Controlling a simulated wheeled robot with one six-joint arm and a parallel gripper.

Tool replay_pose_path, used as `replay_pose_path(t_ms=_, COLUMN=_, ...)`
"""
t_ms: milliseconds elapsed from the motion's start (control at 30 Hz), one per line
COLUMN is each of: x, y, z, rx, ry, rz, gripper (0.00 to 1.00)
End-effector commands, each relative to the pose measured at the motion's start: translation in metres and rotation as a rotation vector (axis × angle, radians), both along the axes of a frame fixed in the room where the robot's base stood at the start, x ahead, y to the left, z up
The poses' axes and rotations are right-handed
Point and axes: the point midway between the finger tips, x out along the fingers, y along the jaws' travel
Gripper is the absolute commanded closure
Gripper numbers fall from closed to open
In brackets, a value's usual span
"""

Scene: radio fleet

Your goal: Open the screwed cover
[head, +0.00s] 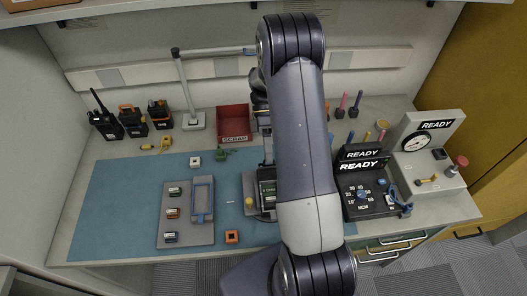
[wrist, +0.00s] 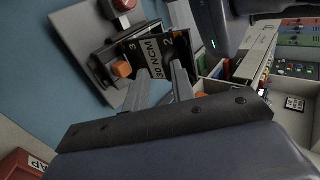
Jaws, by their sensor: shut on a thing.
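A black cover (wrist: 148,52) marked "30 NCM", with numbers 3 and 2 at its corners, is on a dark unit in the wrist view. Orange parts (wrist: 122,69) show at its edges. The unit stands on a grey fixture plate (wrist: 142,94) over the blue mat. My gripper (wrist: 164,77) is at the cover, its two grey fingers on either side of the label's lower end, shut on the cover; the exact contact is hard to see. In the head view the dark unit (head: 267,188) is partly hidden by my arm, and the fingers are hidden.
A grey tray (head: 173,237) with small blocks and a blue frame lies left on the blue mat (head: 115,205). A red SCRAP bin (head: 233,122), a lamp stand (head: 193,121) and radios (head: 105,121) stand behind. A torque station (head: 365,200) and gauge box (head: 430,170) stand right.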

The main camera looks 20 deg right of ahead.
Motion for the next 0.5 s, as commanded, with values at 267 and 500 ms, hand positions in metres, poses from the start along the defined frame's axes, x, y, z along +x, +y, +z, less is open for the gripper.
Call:
replay_pose_path(t_ms=267, x=0.0133, y=-0.0042, z=-0.0192, rx=0.033, ry=0.094, rz=-0.001, gripper=1.0)
replay_pose_path(t_ms=500, x=0.0151, y=-0.0045, z=-0.0209, rx=0.047, ry=0.136, rz=-0.001, gripper=1.0)
